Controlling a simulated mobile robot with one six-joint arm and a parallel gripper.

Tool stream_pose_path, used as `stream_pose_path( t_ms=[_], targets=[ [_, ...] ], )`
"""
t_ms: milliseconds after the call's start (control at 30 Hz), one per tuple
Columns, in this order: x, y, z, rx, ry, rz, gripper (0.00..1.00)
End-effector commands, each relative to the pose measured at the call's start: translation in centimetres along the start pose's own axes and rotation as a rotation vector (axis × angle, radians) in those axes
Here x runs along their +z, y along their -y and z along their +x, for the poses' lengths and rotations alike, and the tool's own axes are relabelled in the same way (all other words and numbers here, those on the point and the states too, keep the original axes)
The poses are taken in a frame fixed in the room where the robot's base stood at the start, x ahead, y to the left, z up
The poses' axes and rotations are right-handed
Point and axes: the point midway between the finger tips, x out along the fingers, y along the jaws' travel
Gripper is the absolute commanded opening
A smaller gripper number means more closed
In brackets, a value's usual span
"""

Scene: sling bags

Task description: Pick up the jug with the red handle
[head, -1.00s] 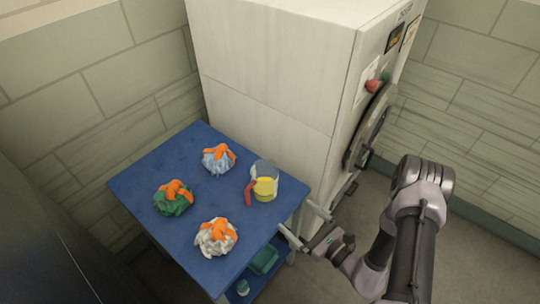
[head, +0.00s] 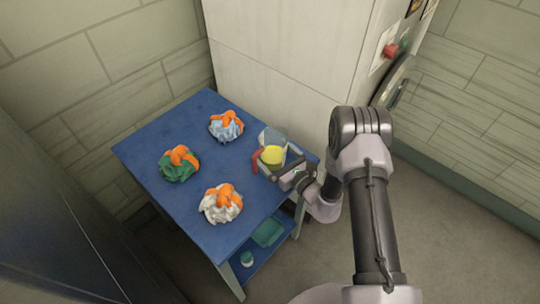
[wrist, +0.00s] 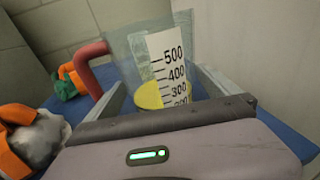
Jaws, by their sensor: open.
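The jug (head: 273,147) is clear, with a red handle (head: 256,161) on its left side and yellow contents. It stands upright on the blue table near its right edge. In the wrist view the jug (wrist: 155,60) shows a white scale with black numbers, and its red handle (wrist: 91,66) is at the left. My gripper (head: 277,162) is open at the jug, with a finger on each side of its body. The wrist view also shows my gripper (wrist: 165,95) around the jug. The jug's lower part is hidden behind my gripper, and I cannot tell whether the fingers touch it.
On the blue table (head: 215,118) lie a light-blue bag (head: 225,131), a green bag (head: 176,171) and a white bag (head: 218,208), each with orange on top. A tall pale cabinet (head: 285,60) stands behind. A lower shelf holds a teal item (head: 268,233).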

Motion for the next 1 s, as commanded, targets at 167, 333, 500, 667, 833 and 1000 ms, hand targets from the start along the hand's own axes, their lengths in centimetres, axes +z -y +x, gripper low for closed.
stream_pose_path(
  t_ms=[167,333,500,667,833,1000],
  targets=[
    [0.1,0.0,-0.1,0.0,0.0,0.0,0.86],
    [0.0,0.0,-0.1,0.001,0.0,0.0,0.53],
    [0.0,0.0,-0.1,0.001,0.0,0.0,0.2],
    [0.1,0.0,-0.1,0.001,0.0,0.0,0.2],
    [0.8,0.0,-0.1,0.001,0.001,-0.001,0.2],
    [3.2,0.0,-0.2,0.001,0.001,-0.002,0.2]
  ],
)
